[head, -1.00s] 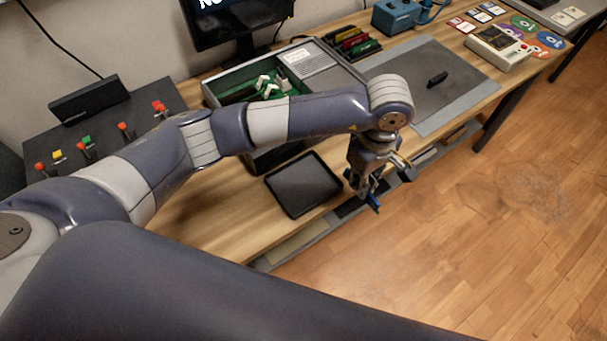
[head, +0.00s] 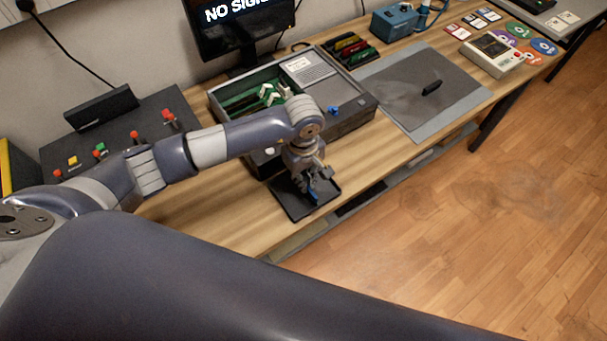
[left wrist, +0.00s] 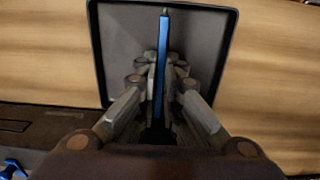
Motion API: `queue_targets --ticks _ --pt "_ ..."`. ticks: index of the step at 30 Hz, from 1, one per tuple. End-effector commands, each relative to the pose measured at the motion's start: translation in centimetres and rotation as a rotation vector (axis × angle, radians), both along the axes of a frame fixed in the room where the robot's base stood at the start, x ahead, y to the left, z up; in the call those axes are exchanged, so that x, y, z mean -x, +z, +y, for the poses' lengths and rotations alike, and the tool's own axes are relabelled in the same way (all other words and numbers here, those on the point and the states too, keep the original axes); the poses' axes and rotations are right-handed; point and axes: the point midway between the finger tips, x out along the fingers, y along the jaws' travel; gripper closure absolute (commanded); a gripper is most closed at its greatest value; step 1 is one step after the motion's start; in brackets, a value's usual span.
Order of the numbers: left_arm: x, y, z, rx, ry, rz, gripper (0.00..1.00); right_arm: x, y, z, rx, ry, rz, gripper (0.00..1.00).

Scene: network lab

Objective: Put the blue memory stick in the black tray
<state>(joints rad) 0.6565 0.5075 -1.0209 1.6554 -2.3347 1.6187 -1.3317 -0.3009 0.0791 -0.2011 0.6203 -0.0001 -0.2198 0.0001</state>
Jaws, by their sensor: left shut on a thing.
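The blue memory stick (head: 312,190) is held in my left gripper (head: 314,180), which is shut on it. In the left wrist view the stick (left wrist: 162,62) stands on edge between the fingers (left wrist: 160,85) and points toward the far rim of the tray. The black tray (head: 292,212) lies on the wooden bench near its front edge, directly below the gripper. In the left wrist view the tray (left wrist: 233,50) frames the stick from behind. I cannot tell whether the stick touches the tray floor. My right gripper is not in view.
An open computer case (head: 350,118) stands just behind the tray. A grey mat (head: 400,85) with a small black object (head: 431,88) lies to the right. A control panel with red knobs (head: 120,135) is at left. Bare bench (head: 215,215) lies left of the tray.

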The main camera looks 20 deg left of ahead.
Motion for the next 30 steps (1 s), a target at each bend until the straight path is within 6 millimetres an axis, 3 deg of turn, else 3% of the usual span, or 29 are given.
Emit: queue_targets --ticks 11,12,14,25,30 --pt "0.0 -0.6 0.0 0.0 -0.001 -0.001 1.0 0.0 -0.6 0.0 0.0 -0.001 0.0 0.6" --pt "0.0 -0.4 -0.1 0.0 0.0 -0.002 0.86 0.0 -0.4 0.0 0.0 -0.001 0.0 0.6" --pt "0.0 -0.4 -0.1 0.001 0.0 -0.001 0.73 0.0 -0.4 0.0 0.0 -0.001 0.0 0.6" --pt "0.0 -0.2 -0.1 0.001 0.0 -0.001 0.73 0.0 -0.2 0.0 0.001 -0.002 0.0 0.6" --pt "-0.2 1.3 -0.1 0.001 -0.001 -0.007 0.73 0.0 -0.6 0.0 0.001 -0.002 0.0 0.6"
